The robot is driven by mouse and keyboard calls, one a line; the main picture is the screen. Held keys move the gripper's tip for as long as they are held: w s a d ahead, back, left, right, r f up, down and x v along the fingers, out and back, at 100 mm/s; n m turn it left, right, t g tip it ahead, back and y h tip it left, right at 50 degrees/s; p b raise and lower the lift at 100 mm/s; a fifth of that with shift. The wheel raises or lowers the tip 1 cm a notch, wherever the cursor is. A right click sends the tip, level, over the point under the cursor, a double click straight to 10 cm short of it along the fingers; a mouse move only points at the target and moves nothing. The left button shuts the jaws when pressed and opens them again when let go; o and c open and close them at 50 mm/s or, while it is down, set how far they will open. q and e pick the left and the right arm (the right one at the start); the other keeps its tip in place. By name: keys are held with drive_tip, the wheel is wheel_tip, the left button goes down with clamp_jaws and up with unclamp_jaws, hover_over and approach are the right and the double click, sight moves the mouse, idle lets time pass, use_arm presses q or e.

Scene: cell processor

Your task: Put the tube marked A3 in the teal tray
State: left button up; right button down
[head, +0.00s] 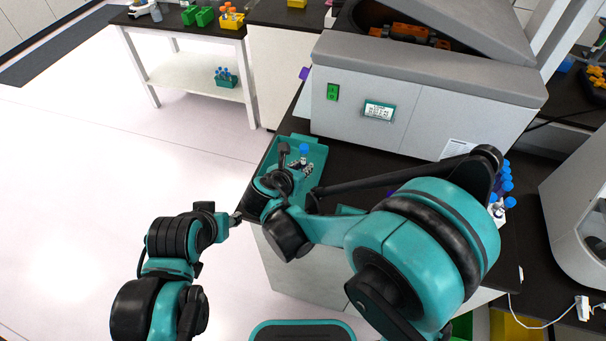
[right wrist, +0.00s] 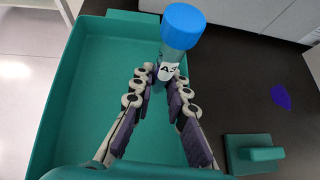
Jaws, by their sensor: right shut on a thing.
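A tube with a blue cap (right wrist: 182,26) is between the fingers of my right gripper (right wrist: 158,82). Its white label shows dark marks that look like A3, partly turned away. The teal tray (right wrist: 72,100) lies below and around the fingers in the right wrist view, and the tube is over its far end. In the head view the tray (head: 316,148) sits on the black bench, with the blue cap (head: 304,148) above it and my right gripper (head: 301,168) at the tube. I cannot tell whether the tube touches the tray floor. My left gripper (head: 236,218) is small, beside the bench's left edge.
A large grey machine (head: 400,105) stands behind the tray. A teal piece with a raised bar (right wrist: 258,154) lies right of the tray. Several blue- and purple-capped tubes (head: 503,185) stand at the right. A white side table (head: 195,78) is at the back left.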

wheel_tip(320, 180, down, 3)
drive_tip(key=shift+r+b, duration=0.15)
drive_tip(key=shift+b, duration=0.2)
drive_tip(key=c, duration=1.5)
unclamp_jaws()
